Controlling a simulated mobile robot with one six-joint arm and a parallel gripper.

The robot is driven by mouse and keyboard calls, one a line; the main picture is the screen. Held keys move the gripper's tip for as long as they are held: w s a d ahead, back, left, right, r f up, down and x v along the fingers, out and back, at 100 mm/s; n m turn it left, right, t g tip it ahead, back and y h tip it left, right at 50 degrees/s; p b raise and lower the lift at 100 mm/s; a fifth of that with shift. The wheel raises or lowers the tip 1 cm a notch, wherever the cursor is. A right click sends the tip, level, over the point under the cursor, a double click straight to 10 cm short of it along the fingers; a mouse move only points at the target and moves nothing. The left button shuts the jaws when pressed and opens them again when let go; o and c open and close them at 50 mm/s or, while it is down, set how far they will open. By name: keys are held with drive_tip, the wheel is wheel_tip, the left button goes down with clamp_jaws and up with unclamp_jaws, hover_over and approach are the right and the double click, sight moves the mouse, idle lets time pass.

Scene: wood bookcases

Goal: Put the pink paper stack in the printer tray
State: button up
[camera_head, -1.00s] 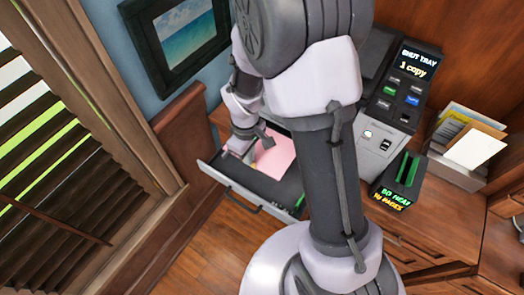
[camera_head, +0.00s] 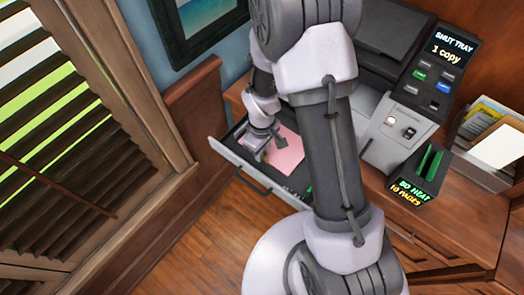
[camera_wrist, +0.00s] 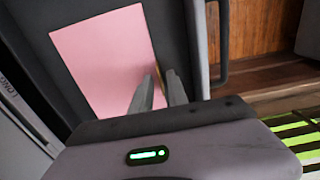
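The pink paper stack (camera_head: 286,151) lies flat in a pulled-out dark grey drawer-like tray (camera_head: 246,167) with a handle on its front. In the wrist view the pink paper (camera_wrist: 110,55) fills much of the tray floor (camera_wrist: 172,25). My gripper (camera_head: 264,146) reaches down over the tray at the paper's left side in the head view. In the wrist view its two fingers (camera_wrist: 159,74) are close together at the paper's edge. A thin yellowish-brown strip shows between the tips; I cannot tell what it is or whether it is gripped.
The printer (camera_head: 395,110) stands on the wood desk, its screen (camera_head: 450,45) reading "SHUT TRAY 1 copy". A dark box (camera_head: 418,178) with green slots and lit text stands in front. A paper holder (camera_head: 490,145) is at right. A wood panel (camera_head: 185,105) stands left of the tray.

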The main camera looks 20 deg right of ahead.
wheel_tip(320, 180, up, 23)
drive_tip(key=s+m+t+p, duration=0.1)
drive_tip(key=m+t+p, duration=0.15)
drive_tip(key=p, duration=0.25)
drive_tip(key=s+a+r+m+t+y, duration=0.2)
drive_tip(key=s+r+m, duration=0.7)
drive_tip(key=s+r, duration=0.5)
drive_tip(key=shift+s+t, duration=0.15)
drive_tip(key=shift+t, duration=0.5)
drive_tip(key=shift+f+b, duration=2.3)
drive_tip(key=shift+b, duration=0.1)
